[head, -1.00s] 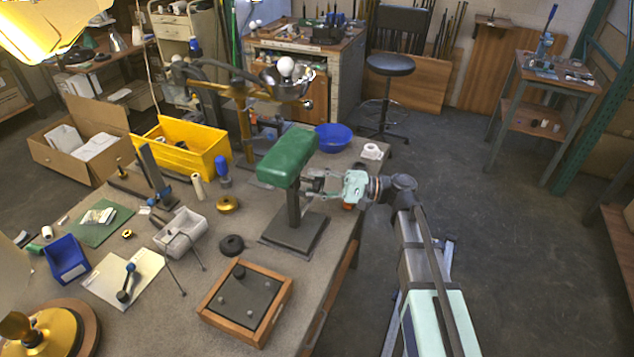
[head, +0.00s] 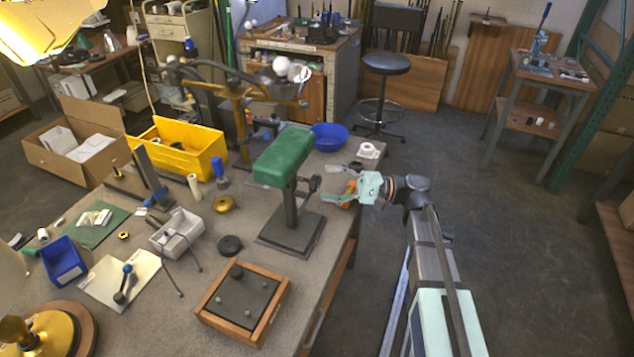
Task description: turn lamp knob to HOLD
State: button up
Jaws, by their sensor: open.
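The lamp has a green shade (head: 284,157) on a dark upright post (head: 291,207) with a square dark base (head: 290,234), near the table's right edge. A small dark knob (head: 315,184) sticks out on the right side of the post, below the shade. No HOLD mark or knob position can be read at this size. My gripper (head: 333,184) is to the right of the knob, its pale fingers spread and pointing left towards it. It is open and empty, with a small gap between the fingers and the knob.
A small orange thing (head: 349,188) shows behind my gripper at the table edge. A blue bowl (head: 329,137) and a white roll (head: 368,150) stand beyond it. A wooden-framed plate (head: 243,301) lies in front of the lamp. The floor to the right is clear.

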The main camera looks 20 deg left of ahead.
jog(key=v, duration=0.7)
jog(key=shift+d, duration=0.2)
jog(key=shift+w, duration=0.1)
